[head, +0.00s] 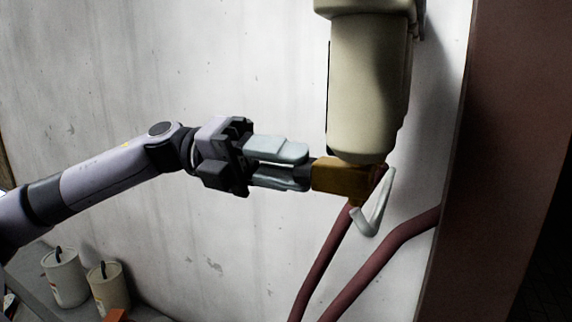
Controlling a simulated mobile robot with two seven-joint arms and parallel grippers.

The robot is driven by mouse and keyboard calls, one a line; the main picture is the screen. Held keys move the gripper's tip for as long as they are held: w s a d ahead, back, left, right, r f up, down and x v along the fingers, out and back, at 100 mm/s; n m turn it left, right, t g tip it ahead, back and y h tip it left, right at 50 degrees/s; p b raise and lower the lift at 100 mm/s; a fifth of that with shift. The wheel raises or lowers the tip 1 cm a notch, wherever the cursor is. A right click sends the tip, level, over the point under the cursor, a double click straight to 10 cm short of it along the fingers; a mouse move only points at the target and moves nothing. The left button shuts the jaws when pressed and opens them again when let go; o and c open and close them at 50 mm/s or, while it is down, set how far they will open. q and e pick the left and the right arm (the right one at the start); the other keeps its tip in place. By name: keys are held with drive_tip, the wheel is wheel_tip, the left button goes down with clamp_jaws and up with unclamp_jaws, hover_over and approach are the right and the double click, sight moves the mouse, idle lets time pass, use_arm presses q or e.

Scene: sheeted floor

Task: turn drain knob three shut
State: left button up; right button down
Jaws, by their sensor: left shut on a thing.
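A brass-coloured drain knob (340,178) sits under the bottom of a cream cylindrical housing (370,90) on the wall. My left gripper (308,168) comes in level from the left, and its two pale fingers are shut on the left end of the knob. The fingertips hide the knob's far left end. A pale grey bent lever (374,212) hangs at the right of the knob, angled down. No number shows on the knob, and I cannot tell how far it is turned. My right gripper is not in view.
Two dark red hoses (384,258) run down beneath the housing. A brown upright panel (490,160) stands close on the right. Two white canisters (64,278) stand on a grey surface at the lower left.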

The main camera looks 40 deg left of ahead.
use_arm(q)
drive_tip(key=shift+n, duration=2.3)
drive_tip(key=o, duration=1)
drive_tip(key=shift+o, duration=0.2)
drive_tip(key=shift+a+f, duration=0.1)
drive_tip(key=b+v, duration=0.7)
drive_tip(key=b, duration=0.1)
